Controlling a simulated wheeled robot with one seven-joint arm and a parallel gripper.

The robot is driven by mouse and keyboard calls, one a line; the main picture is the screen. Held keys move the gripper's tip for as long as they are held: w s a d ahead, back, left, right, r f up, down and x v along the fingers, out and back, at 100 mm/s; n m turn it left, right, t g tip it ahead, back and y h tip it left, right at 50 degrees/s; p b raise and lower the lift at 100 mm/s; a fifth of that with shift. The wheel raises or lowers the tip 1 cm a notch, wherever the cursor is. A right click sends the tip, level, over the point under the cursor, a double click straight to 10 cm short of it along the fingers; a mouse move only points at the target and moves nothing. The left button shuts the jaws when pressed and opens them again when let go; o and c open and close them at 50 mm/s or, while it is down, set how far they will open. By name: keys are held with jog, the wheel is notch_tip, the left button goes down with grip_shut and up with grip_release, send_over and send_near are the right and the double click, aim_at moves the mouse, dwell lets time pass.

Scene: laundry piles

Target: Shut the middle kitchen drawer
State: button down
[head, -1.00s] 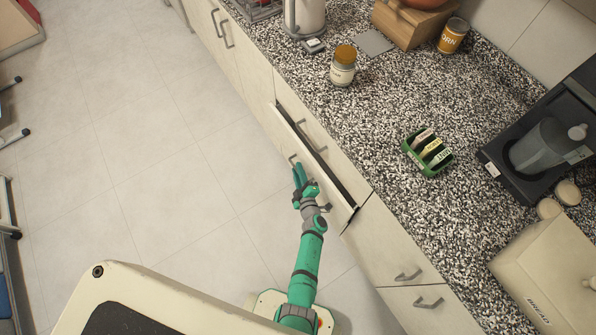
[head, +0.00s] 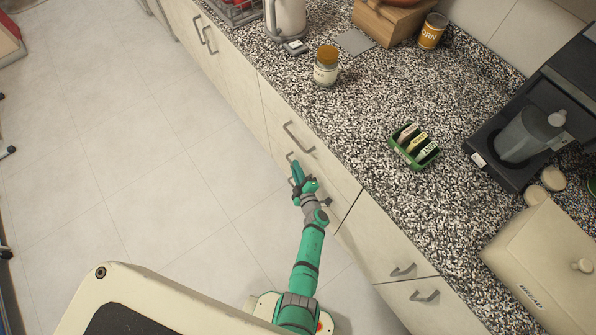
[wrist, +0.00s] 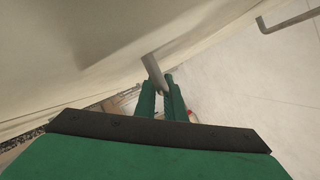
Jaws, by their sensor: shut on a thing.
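The middle drawer (head: 338,206) is a cream front in the cabinet run under the counter. In the wrist view my gripper's green fingers (wrist: 161,88) are closed around a grey bar handle (wrist: 152,68). The handle's far end runs up to the cream front (wrist: 70,60).
The top drawer's handle (head: 298,138) is just above my gripper. The speckled counter (head: 375,100) holds a jar (head: 326,72), a green box (head: 401,157) and a coffee machine (head: 500,110).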

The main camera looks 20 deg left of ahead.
jog(key=shift+w+d, duration=0.2)
jog(key=shift+d, duration=0.05)
jog(key=c, duration=2.1)
grip_release()
jog(key=shift+a, duration=0.15)
jog(key=v, duration=1)
jog(key=shift+s+r, duration=0.15)
jog(key=shift+s, duration=0.2)
jog(key=shift+d, duration=0.25)
